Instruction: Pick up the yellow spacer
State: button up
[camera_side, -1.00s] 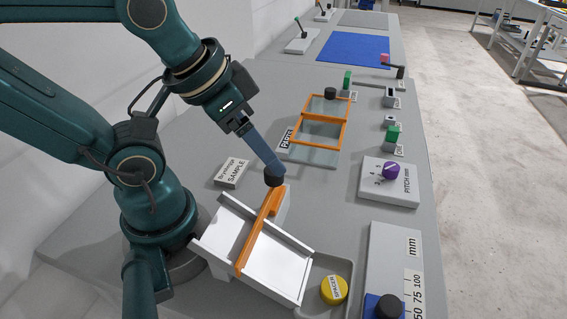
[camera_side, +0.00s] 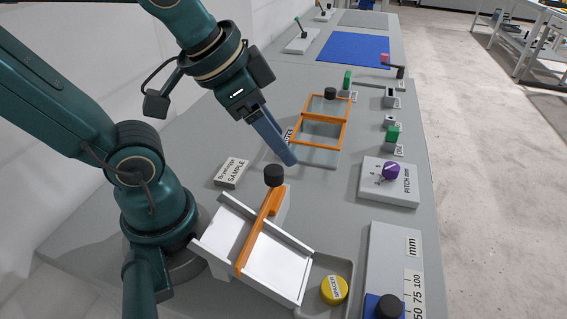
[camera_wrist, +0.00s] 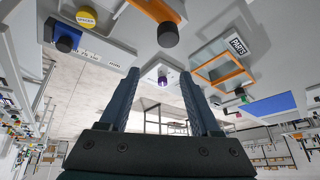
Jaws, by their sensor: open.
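The yellow spacer (camera_side: 334,290) is a short round disc with a white label. It lies in a shallow grey tray at the lower right of the white chute in the side view. It also shows at the upper left of the wrist view (camera_wrist: 86,18). My gripper (camera_side: 290,161) is open and empty, above the bench behind the chute, well apart from the spacer. In the wrist view its two fingers (camera_wrist: 158,82) stand apart with nothing between them.
A white chute (camera_side: 285,262) with an orange bar and black knob (camera_side: 274,175) stands between my gripper and the spacer. An orange-framed parts box (camera_side: 320,140) is behind my gripper. A purple pitch knob (camera_side: 391,170) and a blue slider (camera_side: 373,305) are to the right.

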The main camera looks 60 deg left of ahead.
jog(key=w+d+m+g, duration=0.1)
jog(key=w+d+m, duration=0.2)
jog(key=d+m, duration=0.1)
jog(key=m+g, duration=0.5)
jog(key=m, duration=0.2)
send_over(334, 286)
notch_tip(334, 286, down, 12)
jog(key=shift+r, duration=0.1)
jog(key=shift+f, duration=2.35)
grip_shut()
